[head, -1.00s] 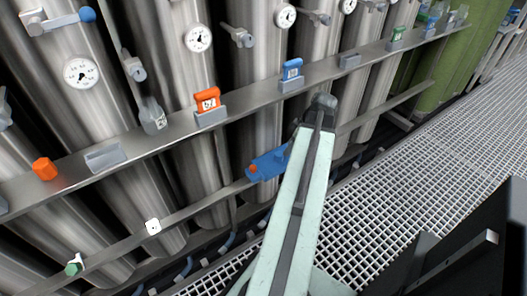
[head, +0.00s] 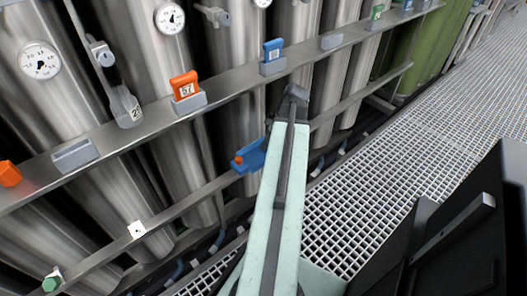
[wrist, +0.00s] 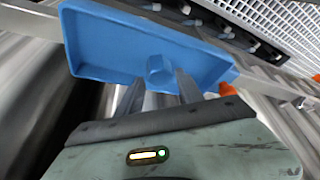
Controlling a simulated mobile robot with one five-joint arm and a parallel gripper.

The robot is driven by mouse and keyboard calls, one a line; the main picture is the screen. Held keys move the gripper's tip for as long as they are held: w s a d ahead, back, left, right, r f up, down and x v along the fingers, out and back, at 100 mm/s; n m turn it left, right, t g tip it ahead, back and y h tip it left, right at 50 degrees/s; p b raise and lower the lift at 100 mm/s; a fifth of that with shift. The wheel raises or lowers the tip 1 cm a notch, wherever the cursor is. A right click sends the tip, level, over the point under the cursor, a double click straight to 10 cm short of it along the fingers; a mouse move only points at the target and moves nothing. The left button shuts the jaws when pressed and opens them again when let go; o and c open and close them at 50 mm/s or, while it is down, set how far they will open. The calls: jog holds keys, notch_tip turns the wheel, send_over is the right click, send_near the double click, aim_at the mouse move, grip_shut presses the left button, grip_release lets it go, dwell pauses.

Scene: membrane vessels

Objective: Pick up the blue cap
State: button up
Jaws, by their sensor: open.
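A small blue cap (wrist: 160,70) with flat sides sits in a shallow blue tray (wrist: 105,40) in the wrist view. My gripper (wrist: 160,88) is open, its two grey fingers reaching toward the cap, one at either side of its near end. I cannot tell whether they touch it. In the head view the blue tray (head: 252,156) is at the lower rail, partly hidden by my arm. The cap and my fingers cannot be made out there.
An orange part (head: 238,160) is at the tray's left end. The upper rail (head: 235,93) carries an orange tag (head: 184,85), a blue tag (head: 273,50) and grey holders. Steel vessels stand behind the rails. Grated walkway (head: 410,165) lies at right.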

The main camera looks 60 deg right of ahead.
jog(key=b+x, duration=0.1)
jog(key=x, duration=0.2)
jog(key=shift+s, duration=0.1)
jog(key=shift+r, duration=0.15)
grip_shut()
jog(key=p+v, duration=0.3)
jog(key=shift+r+p, duration=0.35)
jog(key=shift+r, duration=0.15)
jog(key=s+d, duration=0.4)
jog(key=s, duration=1.2)
jog(key=shift+s+d+f, duration=0.15)
jog(key=shift+d, duration=0.05)
jog(key=shift+s, duration=0.15)
